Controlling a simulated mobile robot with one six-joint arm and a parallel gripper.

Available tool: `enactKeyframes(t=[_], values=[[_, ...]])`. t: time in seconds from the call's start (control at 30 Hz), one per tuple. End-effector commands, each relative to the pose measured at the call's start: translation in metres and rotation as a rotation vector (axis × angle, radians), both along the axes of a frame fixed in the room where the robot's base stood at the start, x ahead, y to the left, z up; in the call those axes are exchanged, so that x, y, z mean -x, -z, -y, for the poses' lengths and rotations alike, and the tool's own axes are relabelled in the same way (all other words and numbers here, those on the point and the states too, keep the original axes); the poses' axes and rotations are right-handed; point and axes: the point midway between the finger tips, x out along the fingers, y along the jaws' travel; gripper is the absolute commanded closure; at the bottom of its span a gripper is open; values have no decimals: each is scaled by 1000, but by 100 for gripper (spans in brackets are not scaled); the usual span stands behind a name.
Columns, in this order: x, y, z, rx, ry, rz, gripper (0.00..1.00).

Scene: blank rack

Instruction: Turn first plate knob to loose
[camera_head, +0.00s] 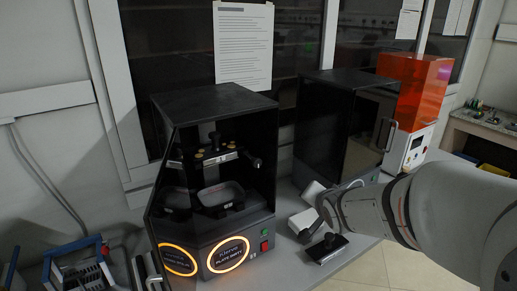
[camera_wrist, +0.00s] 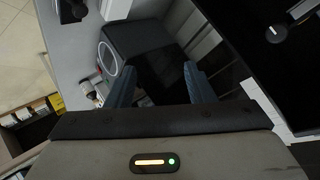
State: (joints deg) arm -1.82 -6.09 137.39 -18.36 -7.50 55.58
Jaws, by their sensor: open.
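In the wrist view, a round dark knob (camera_wrist: 273,34) with a white mark shows at upper right. Which knob is the first plate's is unclear. My gripper (camera_wrist: 160,84) is open, with nothing between its blue fingers, and apart from that knob.
A black cabinet (camera_head: 335,125) stands in the middle. An orange-covered printer (camera_head: 412,88) stands behind at right. A blue-handled rack (camera_head: 75,250) sits at lower left. The bench's front edge (camera_head: 350,262) lies below my arm.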

Motion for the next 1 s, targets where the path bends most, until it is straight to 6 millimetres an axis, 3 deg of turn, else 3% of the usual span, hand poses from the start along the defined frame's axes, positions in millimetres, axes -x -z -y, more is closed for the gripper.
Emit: enactKeyframes(t=[0.1, 0.2, 0.33, 0.5, 0.67, 1.0], values=[[-39, -8, -34, -248, -11, 126, 52], [-61, -16, -62, -469, -47, 204, 52], [-74, -23, -95, -727, -113, 245, 52], [-76, -28, -118, -938, -178, 243, 52], [-81, -31, -128, -1000, -200, 237, 52], [-124, -32, -157, -998, -200, 238, 52]])
